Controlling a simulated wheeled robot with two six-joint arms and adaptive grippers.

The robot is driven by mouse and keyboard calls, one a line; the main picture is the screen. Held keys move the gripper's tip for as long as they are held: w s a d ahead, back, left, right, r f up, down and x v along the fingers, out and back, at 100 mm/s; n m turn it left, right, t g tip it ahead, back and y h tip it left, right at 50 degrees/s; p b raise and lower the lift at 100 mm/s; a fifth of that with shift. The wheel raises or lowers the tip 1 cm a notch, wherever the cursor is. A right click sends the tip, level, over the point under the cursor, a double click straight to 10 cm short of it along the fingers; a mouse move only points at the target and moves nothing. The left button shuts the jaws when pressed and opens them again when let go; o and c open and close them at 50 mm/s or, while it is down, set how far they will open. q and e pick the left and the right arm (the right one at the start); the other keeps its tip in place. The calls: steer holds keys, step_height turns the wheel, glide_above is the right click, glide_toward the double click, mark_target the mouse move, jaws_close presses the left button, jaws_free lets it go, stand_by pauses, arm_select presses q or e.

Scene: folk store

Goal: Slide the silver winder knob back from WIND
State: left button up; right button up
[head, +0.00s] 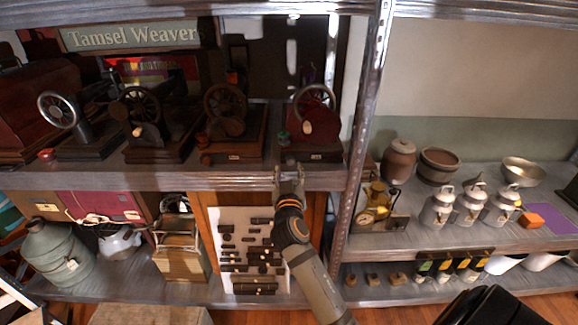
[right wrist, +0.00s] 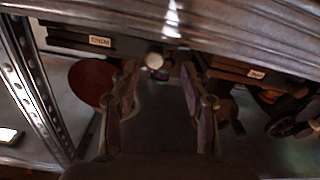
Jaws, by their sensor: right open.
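A small round silver knob (right wrist: 153,60) shows in the right wrist view, at the front of a dark wooden machine base (right wrist: 75,38) that appears upside down there. In the head view the rightmost sewing machine (head: 316,125) stands on the upper shelf, and my gripper hides most of the knob. My right gripper (head: 288,172) is open at the shelf's front edge, pointing at that base. In the right wrist view its fingers (right wrist: 160,76) are apart, with the knob roughly between and beyond their tips. Contact cannot be told. My left gripper is not in view.
The shelf edge (head: 180,179) runs just below the machines, and a metal post (head: 361,110) stands right of my gripper. Several other sewing machines (head: 233,120) stand to the left. Milk cans (head: 470,203) and pots fill the right shelf. The space in front is free.

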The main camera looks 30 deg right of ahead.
steer(key=v, duration=0.3)
steer(key=shift+s+a+r, duration=0.1)
steer(key=shift+s+a, duration=0.15)
steer(key=shift+s, duration=0.05)
steer(key=shift+w, duration=0.1)
stand_by(0.4)
